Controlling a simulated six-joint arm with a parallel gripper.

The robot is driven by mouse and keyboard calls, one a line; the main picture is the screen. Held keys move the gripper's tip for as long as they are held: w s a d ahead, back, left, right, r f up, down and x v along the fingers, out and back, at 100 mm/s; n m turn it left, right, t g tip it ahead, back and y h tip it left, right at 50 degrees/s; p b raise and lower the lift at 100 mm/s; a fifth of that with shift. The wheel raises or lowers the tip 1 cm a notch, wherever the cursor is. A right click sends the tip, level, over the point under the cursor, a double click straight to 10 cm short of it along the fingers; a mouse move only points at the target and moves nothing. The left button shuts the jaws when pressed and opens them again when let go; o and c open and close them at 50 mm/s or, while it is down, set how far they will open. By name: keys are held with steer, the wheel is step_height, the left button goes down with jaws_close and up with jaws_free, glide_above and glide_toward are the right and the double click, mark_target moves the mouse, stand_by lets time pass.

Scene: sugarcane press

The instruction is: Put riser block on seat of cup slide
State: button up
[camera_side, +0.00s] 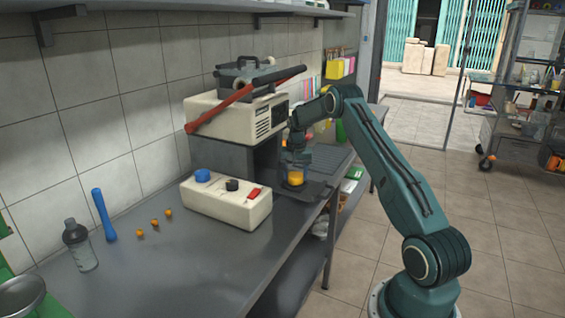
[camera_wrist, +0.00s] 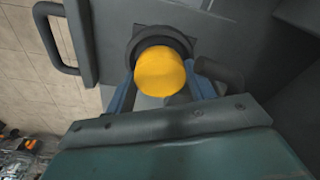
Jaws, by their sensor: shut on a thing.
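The yellow round block (camera_side: 295,178), which I take to be the riser block, is upright at the front of the press. In the wrist view the yellow block (camera_wrist: 160,72) sits between the two blue fingers of my gripper (camera_wrist: 160,92), which is shut on it. In the side view my gripper (camera_side: 296,164) points down onto the block. A dark round seat (camera_wrist: 158,35) shows behind the block, on the grey cup slide (camera_wrist: 105,30) with a bar handle. The slide (camera_side: 312,191) lies low under the block. The block hides part of the seat; I cannot tell whether they touch.
The cream press (camera_side: 235,115) with a red lever stands behind. A cream control box (camera_side: 226,201) with knobs is close left of the slide. A dark stub (camera_wrist: 220,72) lies right of the fingers.

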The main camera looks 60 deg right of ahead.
mark_target(296, 177)
steer(key=shift+f, duration=0.6)
steer(key=o, duration=1.1)
steer(key=shift+s+f, duration=0.1)
steer(key=shift+d+r, duration=0.1)
steer(key=shift+r, duration=0.4)
steer(key=r, duration=0.4)
steer(key=a+r, duration=0.1)
steer(key=r, duration=0.7)
steer(key=shift+s+a+r, duration=0.2)
steer(key=shift+a, duration=0.05)
